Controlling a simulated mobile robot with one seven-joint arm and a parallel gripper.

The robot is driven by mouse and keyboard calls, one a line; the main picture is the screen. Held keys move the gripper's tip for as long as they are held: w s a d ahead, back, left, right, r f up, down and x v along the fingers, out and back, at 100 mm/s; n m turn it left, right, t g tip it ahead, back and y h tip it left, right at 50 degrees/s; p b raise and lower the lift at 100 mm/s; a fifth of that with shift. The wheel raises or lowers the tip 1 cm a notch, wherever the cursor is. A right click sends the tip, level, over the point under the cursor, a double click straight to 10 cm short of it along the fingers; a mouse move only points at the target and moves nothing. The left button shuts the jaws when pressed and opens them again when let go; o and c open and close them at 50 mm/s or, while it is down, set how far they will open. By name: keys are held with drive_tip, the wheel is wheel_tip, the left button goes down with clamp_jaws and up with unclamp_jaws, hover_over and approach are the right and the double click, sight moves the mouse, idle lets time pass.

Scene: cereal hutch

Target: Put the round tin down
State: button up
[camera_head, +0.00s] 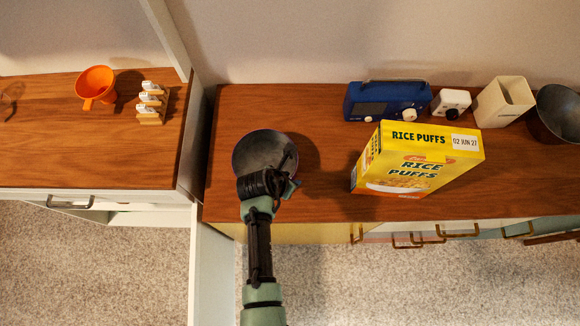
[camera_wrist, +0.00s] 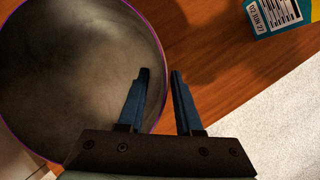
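The round tin (camera_head: 262,148) is dark grey and shows at the left part of the wooden counter, near its front edge. In the wrist view the tin (camera_wrist: 70,75) fills the left side as a large grey disc with a thin purple rim. My gripper (camera_head: 268,178) is at the tin's near right edge. In the wrist view my gripper (camera_wrist: 160,72) has its fingers apart, one over the tin and one just outside its rim, with a gap between them. The tin's underside is hidden, so I cannot tell whether it touches the counter.
A yellow Rice Puffs box (camera_head: 420,160) stands right of the tin on the counter (camera_head: 330,200). Behind are a blue radio (camera_head: 385,101), a white device (camera_head: 451,103), a cream container (camera_head: 503,102) and a dark bowl (camera_head: 560,112). An orange cup (camera_head: 96,84) and a small rack (camera_head: 152,103) stand left.

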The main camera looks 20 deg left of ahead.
drive_tip(key=shift+r, duration=0.15)
drive_tip(key=p+v, duration=0.1)
drive_tip(key=v, duration=1.1)
drive_tip(key=w+a+r+m+t+y, duration=0.2)
drive_tip(key=w+r+m+t, duration=0.45)
drive_tip(key=w+r, duration=0.85)
drive_tip(key=w+d+r+m+t+y, duration=0.1)
drive_tip(key=w+d+r+m+t, duration=0.15)
drive_tip(key=r+m, duration=0.65)
drive_tip(key=w+d+r+m+t, duration=0.1)
drive_tip(key=r+m+t, duration=0.15)
drive_tip(key=r, duration=1.35)
drive_tip(key=s+d+r+m+t, duration=0.2)
drive_tip(key=s+r+m+t, duration=0.1)
drive_tip(key=r, duration=0.7)
drive_tip(key=s+d+r+m+t, duration=0.3)
drive_tip(key=s+r+m, duration=0.3)
drive_tip(key=r, duration=0.4)
drive_tip(key=s+d+r+m+t+h, duration=0.1)
drive_tip(key=s+d+r+m+t, duration=0.2)
drive_tip(key=r, duration=0.7)
drive_tip(key=shift+s+d+r+m+t, duration=0.2)
drive_tip(key=shift+s+r+m+t, duration=0.05)
drive_tip(key=shift+s+m+t, duration=0.7)
